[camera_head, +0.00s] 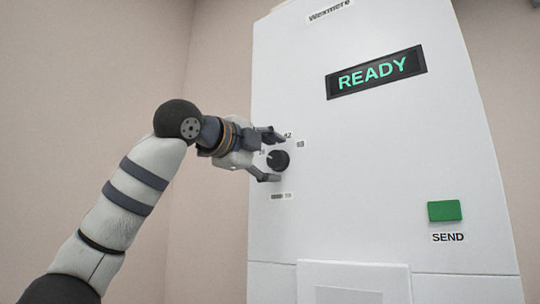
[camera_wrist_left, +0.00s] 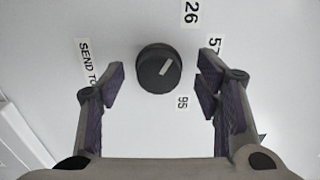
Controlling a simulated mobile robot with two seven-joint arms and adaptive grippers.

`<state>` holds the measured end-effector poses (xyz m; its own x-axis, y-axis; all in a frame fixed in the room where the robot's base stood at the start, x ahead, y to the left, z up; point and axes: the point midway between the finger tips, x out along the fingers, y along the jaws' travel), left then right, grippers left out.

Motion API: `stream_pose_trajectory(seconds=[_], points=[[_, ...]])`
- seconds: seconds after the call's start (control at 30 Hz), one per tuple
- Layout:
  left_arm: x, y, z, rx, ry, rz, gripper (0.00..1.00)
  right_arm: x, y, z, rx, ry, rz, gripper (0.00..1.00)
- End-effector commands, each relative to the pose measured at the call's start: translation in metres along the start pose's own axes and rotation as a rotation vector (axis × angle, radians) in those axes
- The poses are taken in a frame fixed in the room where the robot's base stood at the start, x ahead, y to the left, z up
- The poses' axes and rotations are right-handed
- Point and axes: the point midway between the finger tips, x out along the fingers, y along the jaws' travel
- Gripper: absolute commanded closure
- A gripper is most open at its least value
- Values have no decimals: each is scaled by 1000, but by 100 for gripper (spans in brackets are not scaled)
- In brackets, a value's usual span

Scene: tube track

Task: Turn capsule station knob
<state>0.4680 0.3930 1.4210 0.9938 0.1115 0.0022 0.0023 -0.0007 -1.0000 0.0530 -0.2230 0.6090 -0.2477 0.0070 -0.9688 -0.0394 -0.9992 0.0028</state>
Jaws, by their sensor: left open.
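The black round knob (camera_head: 281,160) is on the left part of the white station's front (camera_head: 370,170). It also shows in the left wrist view (camera_wrist_left: 157,72), with a short white mark slanting toward the upper right. My left gripper (camera_head: 276,157) is open, its fingers on either side of the knob. In the left wrist view, gaps show between the fingers (camera_wrist_left: 161,80) and the knob, so they do not appear to touch it. Number labels sit around the knob; the wrist view shows "26", a partly hidden "57" and one that looks like "95". My right gripper is not in view.
A dark display (camera_head: 376,72) reads "READY" above right of the knob. A green button (camera_head: 444,211) labelled "SEND" is at the lower right. A raised panel (camera_head: 354,281) is at the bottom. The front between knob and button is clear.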

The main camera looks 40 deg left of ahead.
Motion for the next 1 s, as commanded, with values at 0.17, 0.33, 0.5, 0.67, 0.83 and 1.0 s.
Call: stream_pose_trajectory(seconds=[0.17,0.33,0.5,0.67,0.83,1.0], points=[[2,1,0,1,0,1,42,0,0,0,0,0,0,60],[2,1,0,1,0,2,65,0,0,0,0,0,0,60],[2,1,0,1,0,1,91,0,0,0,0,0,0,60],[2,0,0,7,0,1,91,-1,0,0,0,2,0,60],[0,-2,0,51,-1,-2,91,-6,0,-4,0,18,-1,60],[-2,-4,1,155,-1,-5,91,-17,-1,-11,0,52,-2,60]])
